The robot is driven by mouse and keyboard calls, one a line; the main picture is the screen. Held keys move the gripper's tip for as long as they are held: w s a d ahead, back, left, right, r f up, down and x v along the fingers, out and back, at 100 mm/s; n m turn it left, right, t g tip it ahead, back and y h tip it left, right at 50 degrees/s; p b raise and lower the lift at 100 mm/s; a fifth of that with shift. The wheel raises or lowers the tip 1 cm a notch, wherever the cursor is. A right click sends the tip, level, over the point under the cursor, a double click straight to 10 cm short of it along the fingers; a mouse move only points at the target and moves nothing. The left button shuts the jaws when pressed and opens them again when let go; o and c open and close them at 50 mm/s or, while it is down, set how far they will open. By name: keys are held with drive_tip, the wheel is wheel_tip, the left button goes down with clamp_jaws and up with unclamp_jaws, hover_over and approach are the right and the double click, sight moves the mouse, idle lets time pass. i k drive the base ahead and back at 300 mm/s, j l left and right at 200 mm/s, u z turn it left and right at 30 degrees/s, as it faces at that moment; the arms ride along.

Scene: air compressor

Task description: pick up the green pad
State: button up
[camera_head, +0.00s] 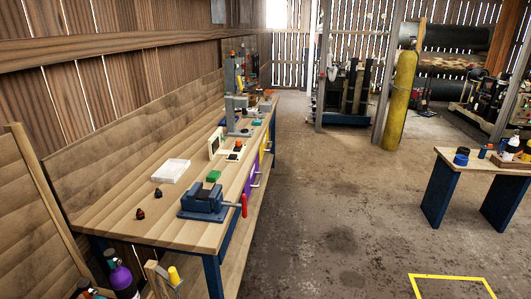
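A small green pad (214,176) lies on the long wooden workbench (140,222), just behind the blue vise (203,202) and to the right of a white block (170,171). It is small in the picture and looks like a flat green block. My gripper is not in this view.
The vise has a red handle (244,205) past the bench edge. A cream framed item (216,143) and a drill press (236,105) stand farther back. The concrete floor (330,205) right of the bench is clear.

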sight(214, 175)
drive_tip(key=i+l, duration=0.15)
drive_tip(key=i, duration=0.45)
drive_tip(key=i+l, duration=0.15)
drive_tip(key=i, duration=0.45)
drive_tip(key=i+l, duration=0.2)
drive_tip(key=i, duration=0.35)
drive_tip(key=i+j+u, duration=0.15)
drive_tip(key=i+u, duration=1.05)
drive_tip(key=i+l+u, duration=0.2)
drive_tip(key=i+u, duration=0.2)
